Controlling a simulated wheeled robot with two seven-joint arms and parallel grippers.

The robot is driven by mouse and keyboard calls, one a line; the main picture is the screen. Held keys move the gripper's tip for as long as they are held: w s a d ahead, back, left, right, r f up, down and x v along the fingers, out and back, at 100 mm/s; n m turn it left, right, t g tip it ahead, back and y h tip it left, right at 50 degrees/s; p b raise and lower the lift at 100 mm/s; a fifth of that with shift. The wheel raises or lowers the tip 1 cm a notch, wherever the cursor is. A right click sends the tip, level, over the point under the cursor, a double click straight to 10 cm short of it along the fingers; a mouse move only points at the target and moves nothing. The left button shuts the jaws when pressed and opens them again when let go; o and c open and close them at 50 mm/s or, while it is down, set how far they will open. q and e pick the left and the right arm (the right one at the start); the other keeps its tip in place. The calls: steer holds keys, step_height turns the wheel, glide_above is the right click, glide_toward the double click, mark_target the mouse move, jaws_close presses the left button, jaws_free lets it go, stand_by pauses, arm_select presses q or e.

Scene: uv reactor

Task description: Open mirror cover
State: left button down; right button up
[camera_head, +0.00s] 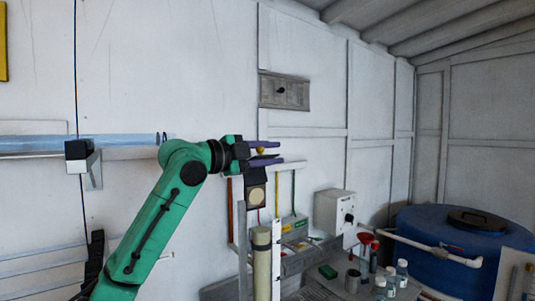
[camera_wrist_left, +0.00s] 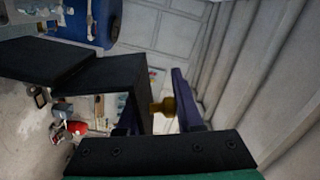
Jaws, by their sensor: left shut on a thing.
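My left gripper (camera_head: 268,152) reaches in from the left at the end of my green arm, its purple fingers shut on a small brass knob (camera_head: 261,151). The left wrist view shows the knob (camera_wrist_left: 164,106) between the fingers of the gripper (camera_wrist_left: 160,110), beside dark flat panels (camera_wrist_left: 110,85). These look like the mirror cover, but how far it stands open is unclear. Just below the gripper in the head view is a dark box (camera_head: 256,176) with a pale round face (camera_head: 256,195). My right gripper is not in view.
A pale upright cylinder (camera_head: 261,248) stands below the box. A grey control box (camera_head: 335,210), small bottles (camera_head: 401,274) and a blue barrel (camera_head: 465,240) are to the right. A blue horizontal tube (camera_head: 40,145) runs along the wall at left.

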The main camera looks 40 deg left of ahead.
arm_select(q)
steer(key=c, duration=0.6)
jaws_free()
steer(key=shift+s+r, duration=0.15)
steer(key=shift+r, duration=0.25)
steer(key=shift+c, duration=0.2)
steer(key=shift+s+d+f, duration=0.1)
steer(key=shift+s+d, duration=0.05)
steer(key=shift+d, duration=0.05)
steer(key=shift+s+a+f+b, duration=0.1)
steer(key=shift+s+a+b, duration=0.05)
steer(key=shift+b, duration=0.15)
steer(key=b+v, duration=0.6)
steer(key=v, duration=0.8)
steer(key=shift+s, duration=0.15)
